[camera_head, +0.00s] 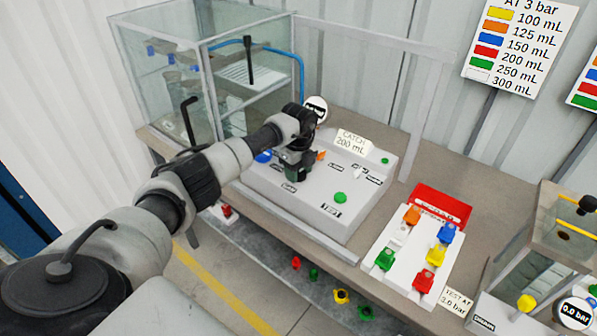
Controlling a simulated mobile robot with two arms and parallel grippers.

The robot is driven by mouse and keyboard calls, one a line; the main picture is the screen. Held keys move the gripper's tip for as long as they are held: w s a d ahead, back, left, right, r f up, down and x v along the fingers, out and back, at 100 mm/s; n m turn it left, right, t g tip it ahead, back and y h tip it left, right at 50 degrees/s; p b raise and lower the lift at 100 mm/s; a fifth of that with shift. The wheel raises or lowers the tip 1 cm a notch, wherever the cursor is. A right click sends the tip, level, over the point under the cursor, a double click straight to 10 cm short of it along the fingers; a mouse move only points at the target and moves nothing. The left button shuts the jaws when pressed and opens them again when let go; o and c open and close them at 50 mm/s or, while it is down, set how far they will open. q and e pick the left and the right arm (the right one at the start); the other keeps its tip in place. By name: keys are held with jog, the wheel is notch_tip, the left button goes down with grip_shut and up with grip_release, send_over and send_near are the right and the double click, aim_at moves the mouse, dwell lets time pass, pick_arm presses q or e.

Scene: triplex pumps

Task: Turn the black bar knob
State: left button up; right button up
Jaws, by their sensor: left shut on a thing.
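My left gripper (296,168) reaches down onto the left part of a light grey control panel (300,212) on the bench. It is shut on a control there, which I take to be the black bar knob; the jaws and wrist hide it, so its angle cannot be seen. An orange part (320,156) shows just right of the jaws and a blue knob (263,156) just left of them. A green button (340,197) sits near the panel's front right. A round gauge (316,108) stands behind the wrist, partly covered. My right gripper is not in view.
A glass tank (165,75) stands behind my arm. A clear guard frame (415,110) rises behind the panel. Right of it are a white tray (398,270) with coloured valve pieces and a red box (440,203). More coloured pieces lie below the bench.

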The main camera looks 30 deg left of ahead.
pick_arm(q)
jog(key=m+b, duration=0.2)
jog(key=m, duration=0.3)
jog(key=m+b, duration=0.2)
jog(key=m, duration=0.2)
jog(key=shift+m, duration=0.4)
jog(key=m+b, duration=0.2)
jog(key=m, duration=0.3)
jog(key=m+b, duration=0.2)
jog(key=m, duration=0.3)
jog(key=shift+m, duration=0.4)
jog(key=m+b, duration=0.1)
jog(key=m, duration=0.4)
jog(key=m+b, duration=0.1)
jog(key=m, duration=0.5)
jog(key=m+b, duration=0.1)
jog(key=m, duration=0.4)
jog(key=shift+r, duration=0.1)
jog(key=m, duration=0.6)
jog(key=shift+b, duration=0.3)
jog(key=shift+m, duration=0.3)
